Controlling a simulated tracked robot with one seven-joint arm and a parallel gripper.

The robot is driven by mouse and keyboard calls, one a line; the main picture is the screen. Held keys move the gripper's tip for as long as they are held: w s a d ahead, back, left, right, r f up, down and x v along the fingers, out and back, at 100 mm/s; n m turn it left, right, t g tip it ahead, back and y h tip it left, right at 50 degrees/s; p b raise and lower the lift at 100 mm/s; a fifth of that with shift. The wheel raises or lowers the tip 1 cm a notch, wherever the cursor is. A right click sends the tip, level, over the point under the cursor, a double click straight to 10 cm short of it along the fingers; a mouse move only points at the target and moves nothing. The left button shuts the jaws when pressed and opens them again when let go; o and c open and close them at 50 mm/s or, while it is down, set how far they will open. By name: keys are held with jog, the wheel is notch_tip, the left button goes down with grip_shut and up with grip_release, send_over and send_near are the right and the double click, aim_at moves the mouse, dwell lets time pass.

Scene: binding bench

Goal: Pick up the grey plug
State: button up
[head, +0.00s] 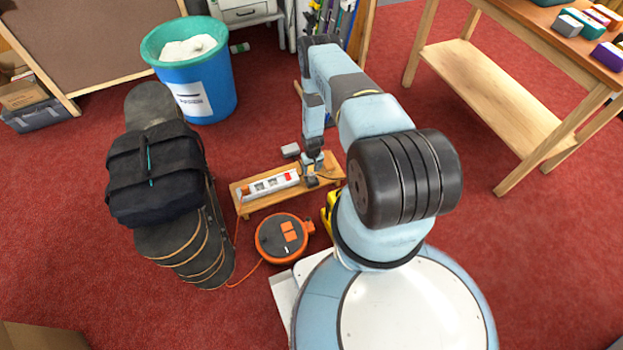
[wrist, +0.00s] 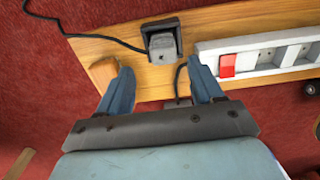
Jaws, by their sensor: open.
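The grey plug (wrist: 162,42) lies on a wooden board (wrist: 100,48), left of a white power strip (wrist: 250,55) in the wrist view. A black cable runs from it to the upper left. In the head view the plug (head: 313,182) shows as a small dark block at the strip's right end. My gripper (wrist: 160,68) is open, its blue fingers spread over the board's edge. The plug lies just beyond the fingertips, not between them. In the head view my gripper (head: 313,162) points down at the board's right part.
An orange cable reel (head: 282,238) stands on the red carpet near my base. A small grey box (head: 290,150) lies behind the board. A black bag (head: 155,172) on stacked skateboards (head: 180,245) is at left, a blue bin (head: 205,95) behind, a wooden table (head: 480,85) at right.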

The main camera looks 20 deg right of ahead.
aim_at(312, 174)
jog(key=shift+a+f, duration=0.15)
jog(key=shift+f, duration=1.45)
jog(key=shift+a+f, duration=0.1)
jog(key=shift+f, duration=1.5)
jog(key=shift+c, duration=0.3)
jog(key=c, duration=0.8)
jog(key=shift+r, duration=0.1)
jog(key=shift+c, duration=0.2)
jog(key=r, duration=0.3)
jog(key=shift+s+r, duration=0.25)
jog(key=s+a+r, duration=0.1)
jog(key=s+r, duration=0.8)
jog(key=s, duration=0.4)
jog(key=shift+s+a+r, duration=0.2)
jog(key=shift+s+a, duration=0.05)
jog(key=shift+a, duration=0.15)
